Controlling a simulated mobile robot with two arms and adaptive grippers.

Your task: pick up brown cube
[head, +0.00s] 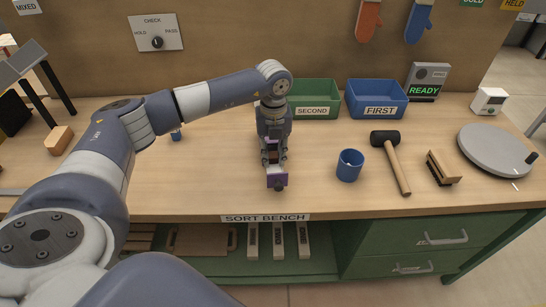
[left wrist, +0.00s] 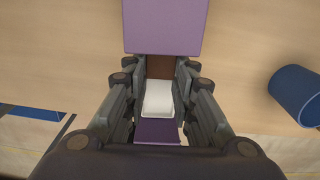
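My left gripper (head: 273,158) points down over the middle of the bench, near its front edge. A brown surface, likely the brown cube (head: 271,156), shows between its fingers. In the left wrist view, the brown surface (left wrist: 160,67) fills the narrow gap between the fingertips, with a white piece (left wrist: 158,98) beside it. I cannot tell whether the fingers press on it. A purple piece (head: 278,179) shows just at the fingertips; purple also shows above and below the brown in the wrist view (left wrist: 162,25). The fingers hide most of the cube. My right gripper is not in view.
A blue cup (head: 349,165) stands right of the gripper. Further right are a mallet (head: 397,168), a brush (head: 442,168) and a round grey plate (head: 497,148). Green (head: 316,98) and blue (head: 377,98) bins stand behind. A wooden block (head: 60,140) lies far left.

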